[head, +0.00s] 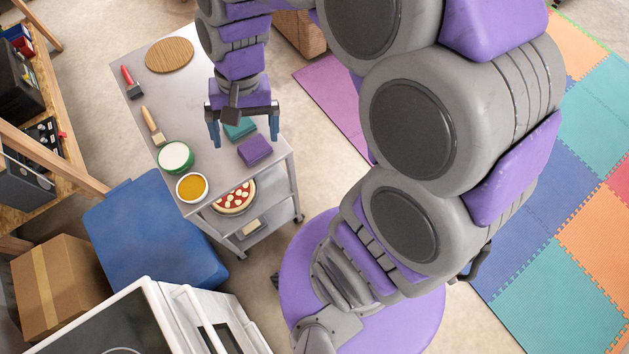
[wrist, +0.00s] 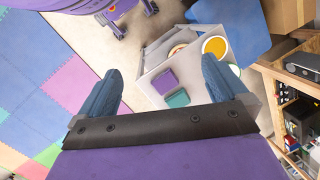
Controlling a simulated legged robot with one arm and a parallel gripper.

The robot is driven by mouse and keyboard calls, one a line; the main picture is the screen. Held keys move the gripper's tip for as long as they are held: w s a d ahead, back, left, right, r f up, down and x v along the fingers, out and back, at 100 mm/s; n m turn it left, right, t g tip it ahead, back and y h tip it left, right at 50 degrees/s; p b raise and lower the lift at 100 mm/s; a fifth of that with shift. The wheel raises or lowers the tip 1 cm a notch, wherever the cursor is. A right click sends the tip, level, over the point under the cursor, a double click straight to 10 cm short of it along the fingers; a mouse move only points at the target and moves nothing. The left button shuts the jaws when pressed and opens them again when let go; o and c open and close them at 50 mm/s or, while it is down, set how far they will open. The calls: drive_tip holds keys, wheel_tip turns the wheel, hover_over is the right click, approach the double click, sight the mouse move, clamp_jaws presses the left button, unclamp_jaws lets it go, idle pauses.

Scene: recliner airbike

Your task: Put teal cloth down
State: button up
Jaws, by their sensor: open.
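The teal cloth (head: 240,129) is a small folded block lying on the top of the grey metal cart (head: 212,84). In the wrist view the teal cloth (wrist: 178,98) lies beside a purple folded cloth (wrist: 165,83). The purple cloth (head: 255,150) is nearer the cart's front right corner in the head view. My gripper (head: 243,138) is above this end of the cart, fingers pointing down. In the wrist view my gripper (wrist: 158,85) has its blue fingers wide apart with nothing between them touching. The teal cloth is partly hidden by my gripper in the head view.
The cart top also holds a wooden board (head: 169,55), a red-handled tool (head: 131,81), a brush (head: 153,126), a green-rimmed bowl (head: 175,157) and a yellow bowl (head: 192,187). A pizza (head: 234,197) is on a lower shelf. A blue container (head: 155,232) stands beside the cart.

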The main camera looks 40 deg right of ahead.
drive_tip(key=s+d+n+h, duration=0.1)
drive_tip(key=s+d+n, duration=0.1)
drive_tip(key=s, duration=0.6)
drive_tip(key=s+d+n+h, duration=0.1)
drive_tip(key=s+d+n, duration=0.1)
drive_tip(key=s, duration=0.7)
drive_tip(key=shift+r+n, duration=0.25)
drive_tip(key=shift+n, duration=0.05)
drive_tip(key=shift+w, duration=0.1)
